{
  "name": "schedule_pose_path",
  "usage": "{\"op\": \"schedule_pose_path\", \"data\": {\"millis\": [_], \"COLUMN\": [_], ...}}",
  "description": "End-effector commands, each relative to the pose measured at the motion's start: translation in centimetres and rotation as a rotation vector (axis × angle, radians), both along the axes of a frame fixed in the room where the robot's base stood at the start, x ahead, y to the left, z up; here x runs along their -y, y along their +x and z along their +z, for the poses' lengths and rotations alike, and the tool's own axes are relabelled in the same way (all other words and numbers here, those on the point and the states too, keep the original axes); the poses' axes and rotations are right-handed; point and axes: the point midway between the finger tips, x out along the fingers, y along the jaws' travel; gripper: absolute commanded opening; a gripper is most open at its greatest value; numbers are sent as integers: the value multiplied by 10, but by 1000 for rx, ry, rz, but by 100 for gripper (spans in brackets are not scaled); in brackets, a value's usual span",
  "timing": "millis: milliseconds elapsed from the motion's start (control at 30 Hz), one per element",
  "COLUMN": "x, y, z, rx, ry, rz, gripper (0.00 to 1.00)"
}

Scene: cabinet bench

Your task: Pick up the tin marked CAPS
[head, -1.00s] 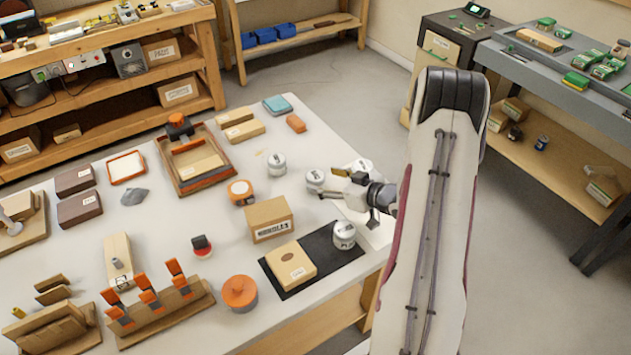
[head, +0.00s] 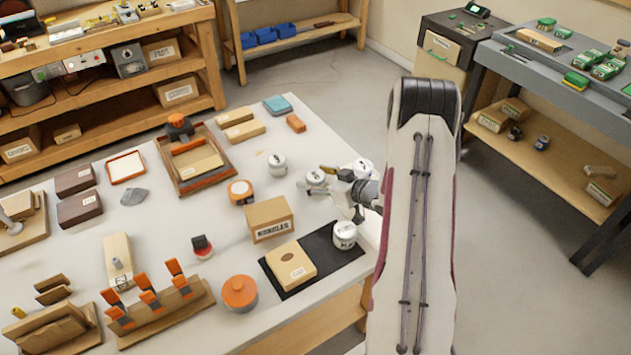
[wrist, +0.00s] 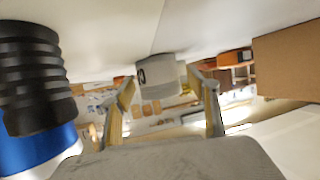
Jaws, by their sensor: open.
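Several white tins stand on the bench in the head view: one at the back (head: 277,164), one by my gripper (head: 316,177), one behind my wrist (head: 363,167) and one on the black mat (head: 344,235). Their labels are too small to read, so I cannot tell which is marked CAPS. My gripper (head: 314,179) is open and low over the bench, with its fingers at the tin by it. In the wrist view a pale tin (wrist: 158,76) with a partly visible dark mark shows between my open fingers (wrist: 162,86). I cannot tell whether they touch it.
A cardboard box (head: 270,220) stands left of the gripper. A round orange-and-white item (head: 241,191) is further left. The wrist view shows a close cardboard face (wrist: 288,60) at right.

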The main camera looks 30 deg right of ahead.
Motion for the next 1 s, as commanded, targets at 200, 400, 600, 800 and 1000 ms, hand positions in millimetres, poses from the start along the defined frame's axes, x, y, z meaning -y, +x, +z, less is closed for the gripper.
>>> {"op": "schedule_pose_path", "data": {"millis": [200,400,600,800,1000], "x": [0,0,0,0,0], "y": [0,0,0,0,0], "z": [0,0,0,0,4], "rx": [0,0,1,1,1], "ry": [0,0,-1,-1,-1], "rz": [0,0,0,0,0], "gripper": [59,44,15,15,15]}}
